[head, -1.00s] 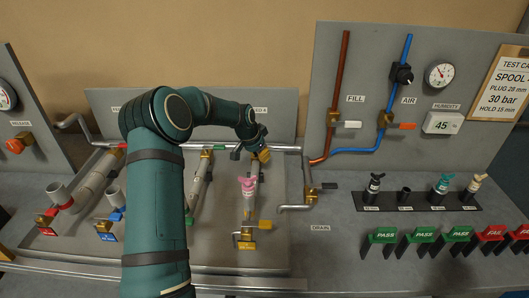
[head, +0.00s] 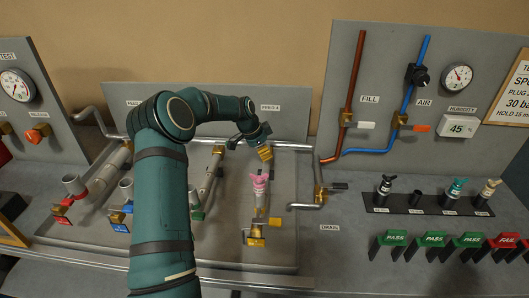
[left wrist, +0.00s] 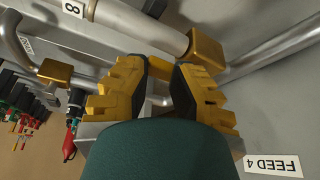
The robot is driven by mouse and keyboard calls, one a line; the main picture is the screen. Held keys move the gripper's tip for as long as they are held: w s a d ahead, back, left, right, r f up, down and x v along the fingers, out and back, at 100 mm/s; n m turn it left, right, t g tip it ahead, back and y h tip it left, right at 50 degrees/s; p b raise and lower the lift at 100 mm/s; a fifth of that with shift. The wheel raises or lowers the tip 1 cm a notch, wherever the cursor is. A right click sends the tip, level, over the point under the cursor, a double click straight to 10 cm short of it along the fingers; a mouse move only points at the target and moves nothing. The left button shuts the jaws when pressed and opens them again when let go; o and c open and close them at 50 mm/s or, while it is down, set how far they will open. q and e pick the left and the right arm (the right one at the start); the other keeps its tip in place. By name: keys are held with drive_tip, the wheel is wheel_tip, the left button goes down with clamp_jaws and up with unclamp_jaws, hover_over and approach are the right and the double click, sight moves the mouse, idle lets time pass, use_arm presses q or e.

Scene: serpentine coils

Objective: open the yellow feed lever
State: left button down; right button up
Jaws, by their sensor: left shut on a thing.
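My left gripper (head: 265,153), with yellow fingers, is at the feed pipe (head: 290,147) below the FEED 4 label (head: 271,107). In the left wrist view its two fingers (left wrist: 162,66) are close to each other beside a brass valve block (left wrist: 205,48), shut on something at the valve. My right gripper is not in view.
Other coils with red (head: 62,220), blue and green tags stand to the left, partly behind my arm. A grey panel (head: 400,60) with fill and air pipes rises at the right. A black rack of caps (head: 435,203) and PASS/FAIL stamps (head: 435,240) stand on the bench there.

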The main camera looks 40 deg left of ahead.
use_arm(q)
drive_tip(key=shift+w+a, duration=0.15)
drive_tip(key=shift+a, duration=0.05)
drive_tip(key=c, duration=1)
unclamp_jaws()
drive_tip(key=o, duration=0.7)
drive_tip(key=shift+w+f, duration=0.35)
drive_tip(key=shift+s+d+r, duration=0.1)
drive_tip(key=shift+s+r, duration=0.1)
drive_tip(key=shift+r, duration=0.05)
drive_tip(key=shift+a+r, duration=0.2)
drive_tip(key=shift+r, duration=0.2)
drive_tip(key=v, duration=1.1)
drive_tip(key=shift+s, duration=0.2)
drive_tip(key=shift+r, duration=0.1)
